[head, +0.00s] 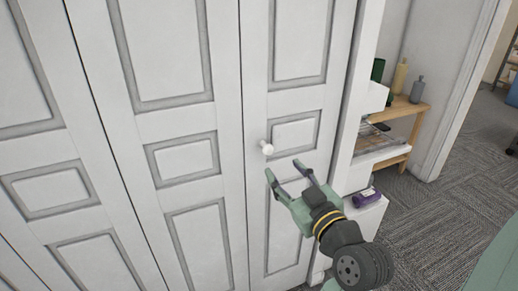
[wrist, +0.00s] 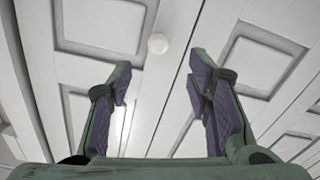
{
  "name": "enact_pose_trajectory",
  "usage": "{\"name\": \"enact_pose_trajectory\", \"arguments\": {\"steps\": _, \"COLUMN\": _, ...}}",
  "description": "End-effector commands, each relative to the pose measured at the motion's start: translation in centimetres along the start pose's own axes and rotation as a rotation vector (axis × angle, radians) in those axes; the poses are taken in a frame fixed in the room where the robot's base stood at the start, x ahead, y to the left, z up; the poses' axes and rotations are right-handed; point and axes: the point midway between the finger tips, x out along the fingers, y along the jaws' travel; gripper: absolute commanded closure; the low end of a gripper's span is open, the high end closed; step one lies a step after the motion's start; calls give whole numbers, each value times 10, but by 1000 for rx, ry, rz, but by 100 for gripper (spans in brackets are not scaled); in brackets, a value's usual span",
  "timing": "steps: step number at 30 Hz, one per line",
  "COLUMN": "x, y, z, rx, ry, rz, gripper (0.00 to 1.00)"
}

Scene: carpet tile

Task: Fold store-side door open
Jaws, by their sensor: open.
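A white folding door (head: 225,60) with raised grey-edged panels fills the left and middle of the head view. A small round white knob (head: 266,148) sits on its rightmost visible leaf, left of that leaf's middle panel. The knob also shows in the wrist view (wrist: 158,44), beyond the fingertips and roughly centred between them. My green gripper (head: 284,170) is open and empty, just below and to the right of the knob in the head view. The fingers appear apart from the knob. In the wrist view, both fingers (wrist: 158,75) are spread toward the door.
Right of the door, an opening shows a wooden shelf (head: 402,110) with bottles (head: 418,89). A purple item (head: 366,198) lies on a low white surface beside my gripper. Grey carpet (head: 440,215) is clear at the right.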

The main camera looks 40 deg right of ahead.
Motion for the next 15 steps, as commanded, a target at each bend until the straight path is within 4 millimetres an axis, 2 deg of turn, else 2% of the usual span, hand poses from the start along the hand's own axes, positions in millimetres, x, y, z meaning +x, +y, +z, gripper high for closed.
{"name": "enact_pose_trajectory", "arguments": {"steps": 2, "x": 1, "y": 2, "z": 2, "rx": 1, "ry": -5, "rz": 2, "gripper": 54}}
{"name": "enact_pose_trajectory", "arguments": {"steps": 5, "x": 12, "y": 2, "z": 1, "rx": 2, "ry": -6, "rz": 1, "gripper": 54}}
{"name": "enact_pose_trajectory", "arguments": {"steps": 15, "x": 76, "y": 2, "z": 0, "rx": 0, "ry": -5, "rz": 0, "gripper": 54}}
